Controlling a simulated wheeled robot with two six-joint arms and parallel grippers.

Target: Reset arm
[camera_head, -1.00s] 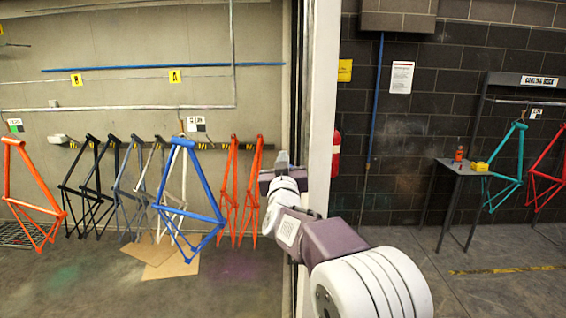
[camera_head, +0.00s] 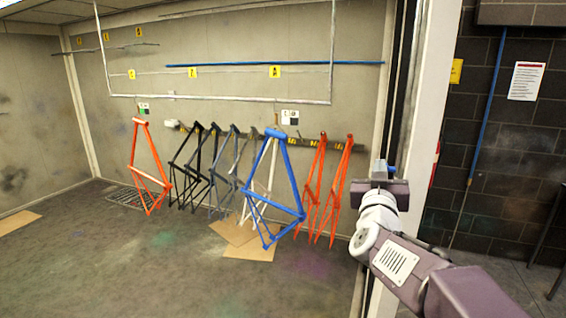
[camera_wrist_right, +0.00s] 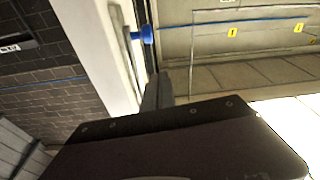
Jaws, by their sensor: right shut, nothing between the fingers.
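My right arm reaches up from the lower right of the head view. Its gripper (camera_head: 379,170) is shut and empty, in front of the pale door post at the booth's right side. In the right wrist view the gripper's fingers (camera_wrist_right: 157,92) point at the post, with a blue knob-like part (camera_wrist_right: 143,35) beyond them. A blue bike frame (camera_head: 291,183) hangs in the booth to the left of the gripper, clearly apart from it. My left gripper is not in view.
An orange frame (camera_head: 150,172) hangs farther left, and several black, grey, white and orange frames hang on a wall rail. The white post (camera_head: 421,130) stands close to my right arm.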

